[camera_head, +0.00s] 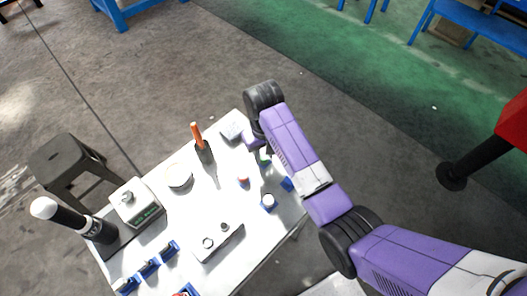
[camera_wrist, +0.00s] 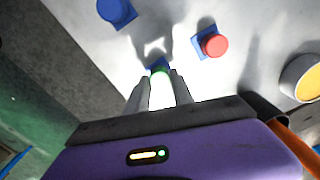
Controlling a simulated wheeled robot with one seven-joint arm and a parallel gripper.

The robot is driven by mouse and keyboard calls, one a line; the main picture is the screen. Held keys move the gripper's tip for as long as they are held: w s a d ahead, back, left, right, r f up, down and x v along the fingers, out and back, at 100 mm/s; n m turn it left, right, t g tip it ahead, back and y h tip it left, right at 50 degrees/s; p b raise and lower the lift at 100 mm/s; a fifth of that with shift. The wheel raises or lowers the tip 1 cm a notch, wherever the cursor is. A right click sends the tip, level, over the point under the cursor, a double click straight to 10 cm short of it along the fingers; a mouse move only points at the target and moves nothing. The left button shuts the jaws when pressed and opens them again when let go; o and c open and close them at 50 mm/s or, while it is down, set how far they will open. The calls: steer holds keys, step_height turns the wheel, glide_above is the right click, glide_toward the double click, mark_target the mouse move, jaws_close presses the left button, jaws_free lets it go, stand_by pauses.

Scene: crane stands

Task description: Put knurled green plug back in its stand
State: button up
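The knurled green plug shows in the wrist view as a green band (camera_wrist: 160,70) between the tips of my gripper (camera_wrist: 160,82). A very bright white area fills the space between the fingers. The frame does not show whether the fingers press on the plug. A bit of blue, perhaps a stand (camera_wrist: 155,62), shows just past the green; I cannot tell whether the plug sits in it. In the head view a small green patch (camera_head: 265,159) shows at the table's far right side, beside my arm, which hides most of my gripper.
A red plug (camera_wrist: 215,45) and a blue plug (camera_wrist: 116,11) stand in blue holders close by. A white-topped piece (camera_head: 268,200), a round pale dish (camera_head: 179,176), an orange-handled tool (camera_head: 197,135), a scale (camera_head: 135,203) and a grey block (camera_head: 218,241) share the white table (camera_head: 185,215).

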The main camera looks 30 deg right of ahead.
mark_target(264, 157)
steer(key=o, duration=0.5)
steer(key=shift+c, duration=0.2)
step_height(264, 157, up, 3)
steer(key=p, duration=0.3)
steer(key=shift+f, duration=0.15)
steer(key=shift+r, duration=1.2)
